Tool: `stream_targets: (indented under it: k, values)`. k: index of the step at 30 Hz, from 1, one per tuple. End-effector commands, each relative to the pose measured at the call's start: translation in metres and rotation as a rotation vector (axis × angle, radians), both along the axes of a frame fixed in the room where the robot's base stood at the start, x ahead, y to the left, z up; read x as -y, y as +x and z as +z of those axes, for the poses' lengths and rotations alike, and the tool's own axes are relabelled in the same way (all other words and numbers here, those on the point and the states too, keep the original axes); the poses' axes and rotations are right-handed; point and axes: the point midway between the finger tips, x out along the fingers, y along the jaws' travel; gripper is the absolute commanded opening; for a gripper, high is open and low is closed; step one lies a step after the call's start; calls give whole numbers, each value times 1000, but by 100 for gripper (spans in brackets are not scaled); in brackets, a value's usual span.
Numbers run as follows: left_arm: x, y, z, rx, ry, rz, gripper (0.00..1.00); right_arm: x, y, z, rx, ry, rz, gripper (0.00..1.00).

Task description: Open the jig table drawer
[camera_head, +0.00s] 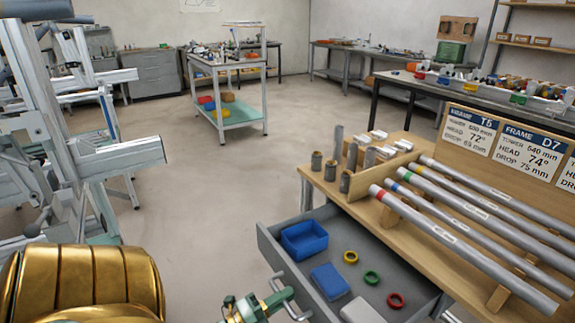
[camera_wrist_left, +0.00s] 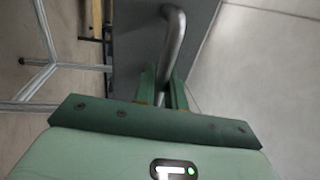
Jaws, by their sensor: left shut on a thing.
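The jig table drawer (camera_head: 268,239) is grey and stands pulled out from under the wooden-topped jig table (camera_head: 337,190), its inside showing in the head view. Its bar handle (camera_head: 292,311) is on the drawer's front, at the bottom of the head view. My left gripper (camera_head: 279,297) is at this handle. In the left wrist view, the green fingers of my left gripper (camera_wrist_left: 163,92) are shut on the bent metal handle (camera_wrist_left: 174,45), with the grey drawer front behind it. My right gripper is not in view.
Several tubes (camera_head: 460,235) rest on the table top. The floor to the left (camera_head: 200,200) is clear.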

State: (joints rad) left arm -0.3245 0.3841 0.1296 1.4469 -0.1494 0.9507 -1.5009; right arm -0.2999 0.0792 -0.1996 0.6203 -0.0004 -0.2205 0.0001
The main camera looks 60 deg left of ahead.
Motion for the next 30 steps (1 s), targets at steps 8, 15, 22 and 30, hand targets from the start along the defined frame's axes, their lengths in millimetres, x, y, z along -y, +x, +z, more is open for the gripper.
stream_targets:
  k: [8,15,22,30]
  values:
    - [1,-1,-2,-5,0,0,0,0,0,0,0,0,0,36]
    - [0,0,-1,-3,0,0,32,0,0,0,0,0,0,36]
    - [0,0,-1,-1,0,0,32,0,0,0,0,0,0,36]
    - [-3,-36,-8,-6,0,3,32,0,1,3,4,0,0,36]
